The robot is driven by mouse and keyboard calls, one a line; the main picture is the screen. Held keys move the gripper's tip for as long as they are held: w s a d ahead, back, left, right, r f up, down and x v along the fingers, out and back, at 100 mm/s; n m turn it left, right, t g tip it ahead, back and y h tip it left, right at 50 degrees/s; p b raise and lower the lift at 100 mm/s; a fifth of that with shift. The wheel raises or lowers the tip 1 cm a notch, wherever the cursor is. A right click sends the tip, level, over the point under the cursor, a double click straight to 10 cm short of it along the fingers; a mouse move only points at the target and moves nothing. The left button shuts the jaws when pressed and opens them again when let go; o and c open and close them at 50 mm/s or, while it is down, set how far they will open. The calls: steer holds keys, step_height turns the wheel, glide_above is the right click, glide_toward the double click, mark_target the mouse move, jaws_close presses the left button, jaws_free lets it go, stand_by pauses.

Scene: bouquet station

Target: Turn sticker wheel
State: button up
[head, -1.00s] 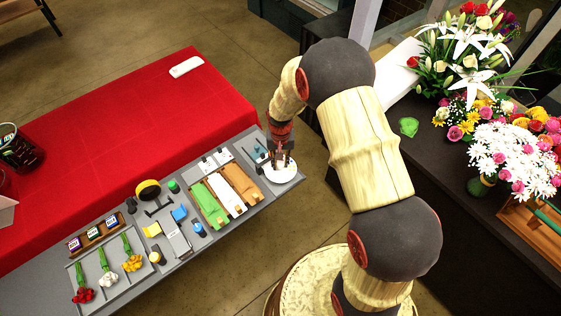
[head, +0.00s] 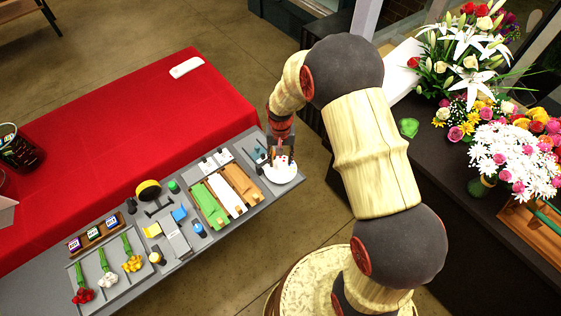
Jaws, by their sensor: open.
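The sticker wheel looks to be the round white disc (head: 287,174) at the right end of the grey station board. It bears small red marks on its top. My gripper (head: 281,160) is over the disc, pointing down, with its fingers apart at the disc's far side. The fingers partly cover the small parts on the disc. I cannot tell whether the fingertips touch anything.
Left of the disc lie green, white and brown wrap rolls in a wooden tray (head: 222,204). Further left are a tape dispenser (head: 149,190), small boxes and a flower tray (head: 66,264). A red-covered table (head: 130,120) lies behind. A dark counter with bouquets (head: 490,150) stands right.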

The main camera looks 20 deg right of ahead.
mark_target(281, 164)
step_height(281, 164, up, 9)
steer(key=shift+r, duration=0.15)
stand_by(0.6)
steer(key=s+r+n+t+b, duration=0.2)
steer(key=s+r+b, duration=0.3)
steer(key=s+r, duration=0.3)
steer(key=s+r+n+t+b, duration=0.1)
steer(key=s+r+t+b, duration=0.2)
steer(key=s, duration=1.4)
step_height(281, 164, up, 5)
steer(key=b, duration=0.3)
steer(key=shift+n+t, duration=0.3)
steer(key=shift+n, duration=0.1)
steer(key=shift+s, duration=0.1)
